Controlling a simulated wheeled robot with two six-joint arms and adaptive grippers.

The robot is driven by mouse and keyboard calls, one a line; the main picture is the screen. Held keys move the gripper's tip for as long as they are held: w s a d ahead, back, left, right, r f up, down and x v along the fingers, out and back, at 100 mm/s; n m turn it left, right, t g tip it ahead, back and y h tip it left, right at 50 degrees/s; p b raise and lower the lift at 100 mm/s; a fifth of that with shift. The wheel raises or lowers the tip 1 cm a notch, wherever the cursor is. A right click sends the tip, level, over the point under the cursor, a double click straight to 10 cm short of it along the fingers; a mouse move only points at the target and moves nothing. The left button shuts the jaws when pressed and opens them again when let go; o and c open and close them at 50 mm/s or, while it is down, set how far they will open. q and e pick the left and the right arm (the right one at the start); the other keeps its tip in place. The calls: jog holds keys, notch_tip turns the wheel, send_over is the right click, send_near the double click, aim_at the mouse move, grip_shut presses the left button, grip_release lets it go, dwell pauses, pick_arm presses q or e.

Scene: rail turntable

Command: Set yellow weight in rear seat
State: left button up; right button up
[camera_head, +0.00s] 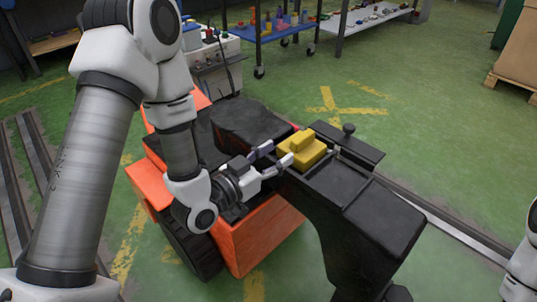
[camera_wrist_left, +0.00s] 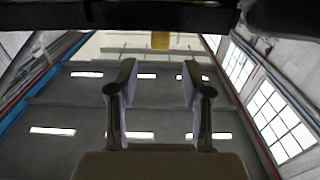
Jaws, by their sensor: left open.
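The yellow weight (camera_head: 305,152) is a block with a raised grip on top. It sits at the left part of the black trough (camera_head: 338,181) on the dark arm of the orange machine. An empty recess lies just right of it. My left gripper (camera_head: 278,156) is open, its fingers pointing at the weight's left side, close to it; I cannot tell whether they touch. In the left wrist view the open fingers (camera_wrist_left: 160,82) have nothing between them, and a yellow piece of the weight (camera_wrist_left: 160,40) shows beyond them at the top. My right gripper is out of view.
The orange machine (camera_head: 262,238) stands under my left arm. A small black knob (camera_head: 348,129) rises behind the trough. A floor rail (camera_head: 450,227) runs at the right. A blue shelf (camera_head: 280,30) with small parts stands at the back. The green floor between is clear.

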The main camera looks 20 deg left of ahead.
pick_arm(q)
jog(key=s+a+f+n+g+y+p, duration=0.1)
jog(key=s+f+g+y+p, duration=0.1)
jog(key=s+f+g, duration=0.75)
jog(key=s+a+f+n+g+y+p, duration=0.15)
jog(key=s+f, duration=0.45)
jog(key=f, duration=0.9)
jog(key=s+a+f+n+g+y, duration=0.1)
jog(key=s+f+g, duration=0.1)
jog(key=s, duration=0.3)
jog(key=s+f+n+g+y, duration=0.1)
jog(key=s+f+g, duration=0.1)
jog(key=s+g, duration=0.2)
jog(key=shift+s+a+f+y, duration=0.15)
jog(key=shift+s+a+y, duration=0.2)
jog(key=shift+s, duration=0.7)
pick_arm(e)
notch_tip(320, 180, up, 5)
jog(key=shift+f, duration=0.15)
pick_arm(q)
jog(key=shift+w, duration=0.1)
